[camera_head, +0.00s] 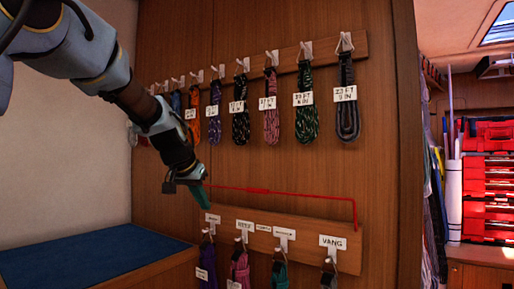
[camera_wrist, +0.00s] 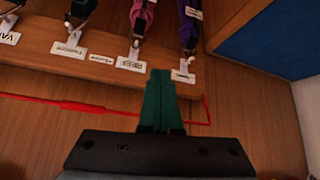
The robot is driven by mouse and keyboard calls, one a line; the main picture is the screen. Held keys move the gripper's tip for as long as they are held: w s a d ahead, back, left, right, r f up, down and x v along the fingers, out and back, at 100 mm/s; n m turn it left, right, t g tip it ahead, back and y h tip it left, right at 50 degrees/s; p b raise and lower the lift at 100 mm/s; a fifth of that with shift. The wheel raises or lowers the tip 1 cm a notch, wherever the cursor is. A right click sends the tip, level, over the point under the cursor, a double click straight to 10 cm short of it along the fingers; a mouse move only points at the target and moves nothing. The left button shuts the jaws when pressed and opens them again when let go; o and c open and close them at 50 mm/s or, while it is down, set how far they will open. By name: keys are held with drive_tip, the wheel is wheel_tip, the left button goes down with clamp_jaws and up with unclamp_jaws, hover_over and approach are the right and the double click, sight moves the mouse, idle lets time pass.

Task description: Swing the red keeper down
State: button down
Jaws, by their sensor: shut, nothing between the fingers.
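The red keeper (camera_head: 280,192) is a thin red bar running across the wood panel just above the lower hook rail (camera_head: 300,232). Its right end bends down to the rail by the VANG label. In the wrist view, which is turned over, the keeper (camera_wrist: 70,105) passes behind my fingers and bends toward the rail at its right end. My gripper (camera_head: 204,198) is shut and empty at the keeper's left end; its green fingers (camera_wrist: 160,98) overlap the bar in the wrist view. I cannot tell whether they touch it.
Coiled lines hang on labelled hooks along the upper rail (camera_head: 320,55). More coils, such as a magenta one (camera_head: 240,268), hang from the lower rail. A blue cushioned bench (camera_head: 80,268) lies at lower left. Red bins (camera_head: 490,180) stand beyond the panel at right.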

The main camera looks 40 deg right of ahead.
sight(268, 181)
drive_tip(key=s+d+r+m+h+p, duration=0.1)
drive_tip(key=s+d+r+p, duration=0.1)
drive_tip(key=d+r, duration=0.3)
drive_tip(key=s+d+r+m+g+h+p, duration=0.1)
drive_tip(key=s+d+r+m+p, duration=0.1)
drive_tip(key=s+d+r, duration=0.3)
wheel_tip(268, 181, up, 4)
drive_tip(key=shift+d, duration=0.3)
drive_tip(key=shift+s+p, duration=0.1)
drive_tip(key=shift+p, duration=0.2)
drive_tip(key=p+x, duration=0.3)
drive_tip(key=x, duration=0.7)
drive_tip(key=shift+d, duration=0.1)
drive_tip(key=shift+s+a+f, duration=0.1)
drive_tip(key=shift+a+f, duration=0.15)
drive_tip(key=shift+a, duration=0.3)
drive_tip(key=shift+s+a+f, duration=0.15)
drive_tip(key=shift+a+f, duration=0.05)
drive_tip(key=shift+a, duration=0.4)
drive_tip(key=shift+s+a+f, duration=0.25)
drive_tip(key=shift+a+f, duration=0.2)
drive_tip(key=shift+a, duration=0.25)
drive_tip(key=shift+f+b, duration=0.15)
drive_tip(key=shift+b, duration=0.3)
